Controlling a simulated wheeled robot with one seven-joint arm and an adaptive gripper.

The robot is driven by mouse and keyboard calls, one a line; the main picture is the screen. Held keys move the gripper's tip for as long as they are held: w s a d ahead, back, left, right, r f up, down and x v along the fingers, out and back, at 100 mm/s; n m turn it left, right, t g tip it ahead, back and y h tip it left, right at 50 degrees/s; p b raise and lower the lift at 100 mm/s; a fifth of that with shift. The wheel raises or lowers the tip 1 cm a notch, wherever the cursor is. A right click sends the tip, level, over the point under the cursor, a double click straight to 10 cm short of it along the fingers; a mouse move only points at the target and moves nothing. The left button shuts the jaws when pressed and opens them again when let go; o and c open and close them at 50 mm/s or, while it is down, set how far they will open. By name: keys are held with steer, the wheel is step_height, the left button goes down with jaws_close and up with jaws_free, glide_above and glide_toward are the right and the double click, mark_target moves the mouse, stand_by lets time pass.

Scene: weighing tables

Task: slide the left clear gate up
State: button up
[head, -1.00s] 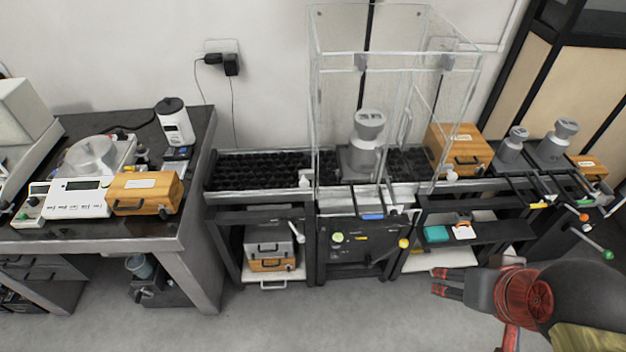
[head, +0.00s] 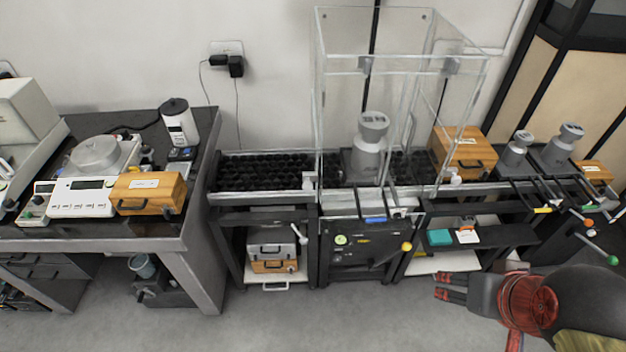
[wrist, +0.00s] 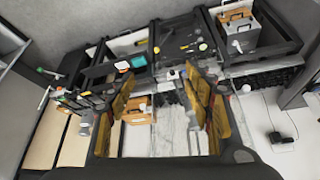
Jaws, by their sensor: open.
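A tall clear enclosure (head: 345,50) stands on the middle weighing table around a grey metal weight (head: 370,145). Its left clear side, the left gate (head: 318,120), looks lowered, with a white knob (head: 309,180) at its lower front edge. The panel is see-through, so its exact edges are hard to tell. My gripper (head: 450,287) is open and empty at the lower right of the head view, apart from the enclosure and in front of the tables. In the wrist view my gripper's fingers (wrist: 166,95) are spread, with the enclosure seen between and beyond them.
A second white knob (head: 455,179) is at the enclosure's right side. A wooden box (head: 463,150) stands right of the enclosure. The grey floor (head: 330,320) in front is clear.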

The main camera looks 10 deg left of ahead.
steer(key=shift+a, duration=0.5)
steer(key=shift+c, duration=1.2)
steer(key=w+a+f+n+g+y+p, duration=0.1)
steer(key=w+a+f+n+g+p, duration=0.2)
steer(key=a+f, duration=0.8)
steer(key=w+a+f+n+g+y, duration=0.15)
steer(key=w+a+f, duration=0.35)
steer(key=a+f, duration=0.65)
steer(key=m+t+y, duration=0.1)
steer(key=t, duration=1.1)
glide_toward(308, 187)
steer(key=w, duration=0.2)
steer(key=x, duration=0.3)
steer(key=f+b+x, duration=0.1)
steer(key=x, duration=0.2)
steer(key=shift+s+a, duration=0.2)
steer(key=shift+a, duration=0.05)
steer(key=shift+w+a+f+b, duration=0.1)
steer(key=shift+w+b, duration=0.1)
steer(key=shift+w, duration=0.1)
steer(key=shift+w+a+b, duration=0.1)
steer(key=shift+w+b, duration=0.05)
steer(key=shift+w, duration=0.2)
